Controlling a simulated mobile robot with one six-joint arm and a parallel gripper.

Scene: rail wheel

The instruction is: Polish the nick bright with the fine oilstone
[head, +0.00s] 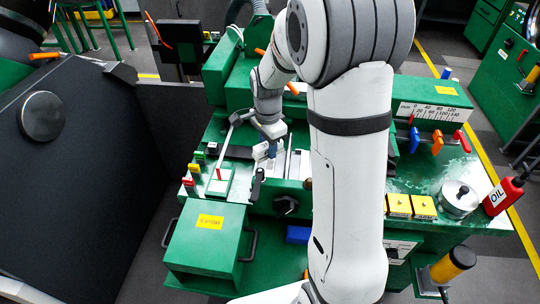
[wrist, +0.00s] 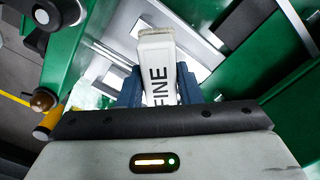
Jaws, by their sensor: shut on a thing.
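The fine oilstone (wrist: 157,58) is a white block lettered FINE, held between the dark blue fingers of my gripper (wrist: 158,88) in the wrist view. Its free end points away from my gripper over a bright metal surface. In the head view my gripper (head: 272,150) hangs low over the metal bed of the green machine (head: 228,128). The stone is too small there to make out clearly. I cannot tell whether the stone touches the metal. The nick cannot be made out in either view.
A green box (head: 205,240) with a yellow label stands in front at left. Yellow boxes (head: 411,206), a round metal tin (head: 459,200) and a red oil can (head: 502,194) stand at right. Coloured levers (head: 437,142) rise behind them. My arm blocks the middle.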

